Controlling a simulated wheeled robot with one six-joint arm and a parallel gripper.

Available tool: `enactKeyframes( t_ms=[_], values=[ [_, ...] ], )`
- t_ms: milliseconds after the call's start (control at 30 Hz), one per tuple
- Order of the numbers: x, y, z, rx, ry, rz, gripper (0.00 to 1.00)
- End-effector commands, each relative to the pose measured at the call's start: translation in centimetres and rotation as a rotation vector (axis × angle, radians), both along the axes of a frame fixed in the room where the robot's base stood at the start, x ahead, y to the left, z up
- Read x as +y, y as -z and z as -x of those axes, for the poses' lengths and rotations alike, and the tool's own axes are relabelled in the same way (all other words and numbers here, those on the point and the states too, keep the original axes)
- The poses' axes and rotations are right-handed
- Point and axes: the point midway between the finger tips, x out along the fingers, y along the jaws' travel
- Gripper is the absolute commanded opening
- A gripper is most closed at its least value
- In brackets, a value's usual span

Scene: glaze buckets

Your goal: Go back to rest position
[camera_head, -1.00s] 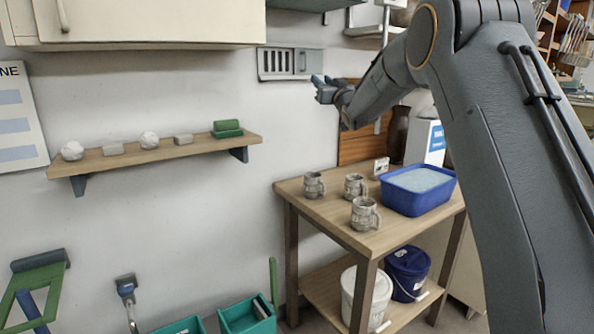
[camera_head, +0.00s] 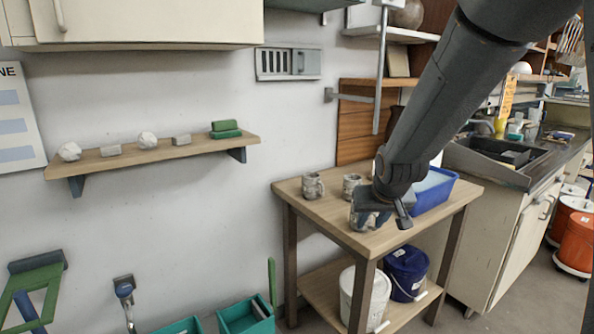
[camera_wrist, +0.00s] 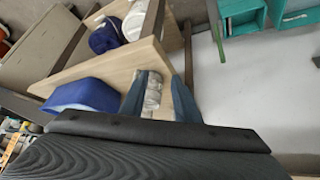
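Three grey, textured mugs are on the wooden table (camera_head: 345,228). The left mug (camera_head: 313,185) and the back mug (camera_head: 351,185) stand clear in the head view. The front mug (camera_head: 357,218) is partly hidden behind my gripper (camera_head: 386,218). In the wrist view my blue fingers (camera_wrist: 158,88) are spread apart, and grey mug surfaces (camera_wrist: 153,92) show between them over the table. I see nothing clamped by the fingers. Their exact distance from the mugs is hard to tell.
A blue tub (camera_head: 437,190) stands behind my gripper on the table. A white bucket (camera_head: 365,292) and a blue bucket (camera_head: 407,273) are on the lower shelf. A wall shelf (camera_head: 150,158) holds small items. The sink counter (camera_head: 510,200) is at the right.

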Motion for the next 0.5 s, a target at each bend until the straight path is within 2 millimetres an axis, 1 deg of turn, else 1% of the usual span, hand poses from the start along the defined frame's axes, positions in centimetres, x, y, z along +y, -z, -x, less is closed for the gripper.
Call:
enactKeyframes(
  t_ms=[33, 67, 100, 167, 200, 300, 400, 500],
  values=[
    [-0.3, 1.3, 3.4, 0.071, 0.005, 0.004, 0.29],
    [-0.4, 2.1, 5.3, 0.115, 0.008, 0.005, 0.29],
    [-0.5, 3.0, 7.9, 0.171, 0.011, 0.006, 0.29],
    [-0.7, 4.3, 11.7, 0.254, 0.012, 0.008, 0.29],
    [-0.7, 5.1, 14.1, 0.306, 0.013, 0.007, 0.29],
    [-0.8, 6.4, 19.4, 0.416, 0.012, 0.003, 0.29],
    [-0.7, 7.1, 23.2, 0.494, 0.013, -0.003, 0.29],
    [-0.5, 7.5, 25.4, 0.539, 0.01, -0.005, 0.29]
  ],
)
